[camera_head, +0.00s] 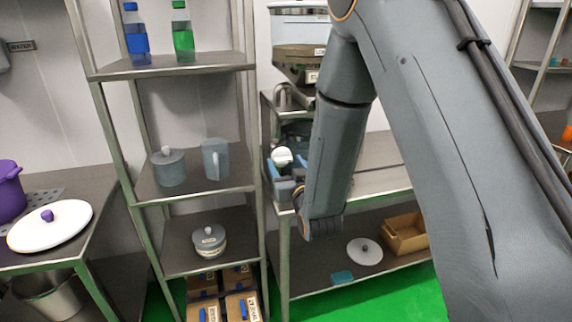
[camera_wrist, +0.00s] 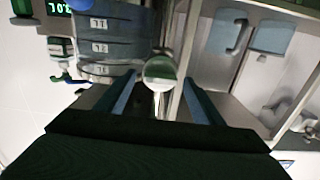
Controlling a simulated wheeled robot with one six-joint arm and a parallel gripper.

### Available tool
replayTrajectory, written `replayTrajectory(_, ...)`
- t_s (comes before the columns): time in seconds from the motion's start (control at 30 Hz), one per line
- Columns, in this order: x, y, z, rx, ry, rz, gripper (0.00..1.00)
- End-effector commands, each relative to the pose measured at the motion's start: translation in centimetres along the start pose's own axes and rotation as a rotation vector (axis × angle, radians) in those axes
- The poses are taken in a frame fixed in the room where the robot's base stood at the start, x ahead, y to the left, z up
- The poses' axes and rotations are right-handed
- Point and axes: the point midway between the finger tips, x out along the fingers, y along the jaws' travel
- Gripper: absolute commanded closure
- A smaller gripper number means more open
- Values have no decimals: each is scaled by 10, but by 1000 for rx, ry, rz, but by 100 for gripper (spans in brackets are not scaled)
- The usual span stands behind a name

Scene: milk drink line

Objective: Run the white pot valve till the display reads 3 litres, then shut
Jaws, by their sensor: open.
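A white ball knob (camera_head: 282,156), apparently the valve's handle end, shows beside my gripper (camera_head: 285,180) in the head view. In the wrist view the glossy pale knob (camera_wrist: 160,72) lies between the two open fingers of my gripper (camera_wrist: 158,98), near their tips, with a gap visible on either side. A display with green digits (camera_wrist: 60,8) is cut by the top edge of the wrist view; I cannot read it surely. A bluish vessel with level marks (camera_wrist: 105,45) is beside it. My arm hides part of this station in the head view.
A pale pot (camera_head: 300,25) stands high at the back. Small green (camera_wrist: 60,48) and blue (camera_wrist: 68,76) fittings show at left in the wrist view. A metal shelf rack (camera_head: 195,75) with bottles and pots stands left of my arm. A white lid (camera_head: 364,251) lies low.

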Motion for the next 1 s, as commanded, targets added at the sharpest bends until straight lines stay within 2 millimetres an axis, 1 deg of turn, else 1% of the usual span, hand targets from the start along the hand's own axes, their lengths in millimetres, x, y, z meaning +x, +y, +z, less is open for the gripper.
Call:
replayTrajectory(0.2, -35, 0, 2, 0, 0, 0, 39)
replayTrajectory(0.3, -50, 0, 2, 0, -1, 0, 39)
replayTrajectory(0.4, -60, 0, 1, 0, 1, 0, 39)
replayTrajectory(0.57, -68, 0, 0, 0, 0, 0, 39)
replayTrajectory(0.87, -68, 1, 0, 0, -4, 1, 39)
replayTrajectory(1.0, -68, 10, 7, 1, -70, 17, 39)
